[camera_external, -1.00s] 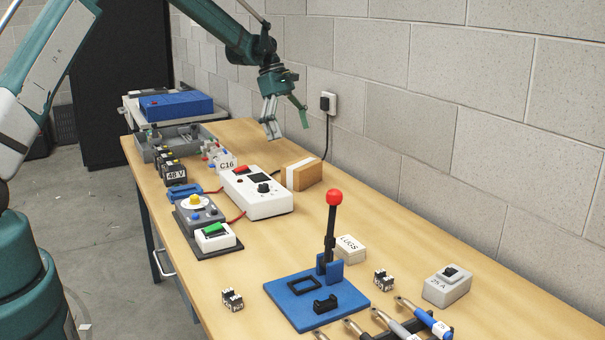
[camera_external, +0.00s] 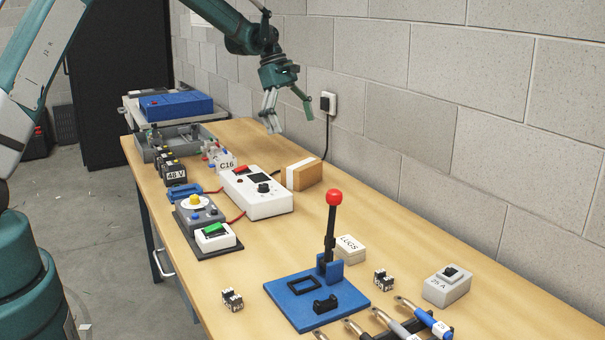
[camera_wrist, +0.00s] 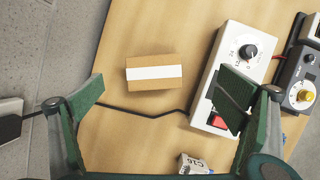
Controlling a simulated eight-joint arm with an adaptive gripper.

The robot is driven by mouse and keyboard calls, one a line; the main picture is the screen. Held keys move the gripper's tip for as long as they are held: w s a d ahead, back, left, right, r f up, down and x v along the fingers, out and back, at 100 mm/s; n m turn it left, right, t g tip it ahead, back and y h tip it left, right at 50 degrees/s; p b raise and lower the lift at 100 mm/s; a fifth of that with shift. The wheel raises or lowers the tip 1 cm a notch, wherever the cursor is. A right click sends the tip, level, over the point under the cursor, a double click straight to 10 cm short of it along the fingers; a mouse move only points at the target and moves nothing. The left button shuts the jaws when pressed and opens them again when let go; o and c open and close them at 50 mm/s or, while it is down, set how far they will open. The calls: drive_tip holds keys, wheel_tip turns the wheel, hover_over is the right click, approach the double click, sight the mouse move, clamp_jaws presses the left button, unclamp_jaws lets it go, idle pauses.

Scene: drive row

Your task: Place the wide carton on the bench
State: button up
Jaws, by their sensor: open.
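The wide carton is a brown box with a white band (camera_external: 290,178), lying on the bench (camera_external: 375,255) near the wall, behind the white meter box. The wrist view shows the carton (camera_wrist: 153,84) from above, apart from both fingers. My gripper (camera_external: 289,118) is open and empty, in the air above the far part of the bench, higher than the carton. In the wrist view its green fingers (camera_wrist: 165,92) are spread wide, with the carton showing ahead between them.
A white meter box (camera_external: 256,200) stands close beside the carton. A black cable runs past the carton to a wall socket (camera_external: 328,103). A C16 block (camera_external: 227,166) and a grey tray (camera_external: 150,150) lie farther back. A blue lever press (camera_external: 300,310) stands nearer.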

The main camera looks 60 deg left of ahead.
drive_tip(key=s+d+r+m+t+y, duration=0.1)
drive_tip(key=s+d+r+m, duration=0.4)
drive_tip(key=s+d+r, duration=0.55)
drive_tip(key=s+d+r+m+t+y, duration=0.15)
drive_tip(key=s+d+r+m, duration=0.5)
drive_tip(key=d, duration=0.65)
drive_tip(key=s+d+f+m+t, duration=0.1)
drive_tip(key=s+d+m, duration=0.2)
drive_tip(key=s, duration=0.6)
drive_tip(key=s+d+f+m+t+y, duration=0.1)
drive_tip(key=s+d+m, duration=0.2)
drive_tip(key=s+d, duration=0.3)
drive_tip(key=s+d+f+m+t, duration=0.1)
drive_tip(key=s+d+m, duration=0.3)
drive_tip(key=s, duration=0.9)
drive_tip(key=shift+s+d+f, duration=0.15)
drive_tip(key=shift+s+d, duration=0.1)
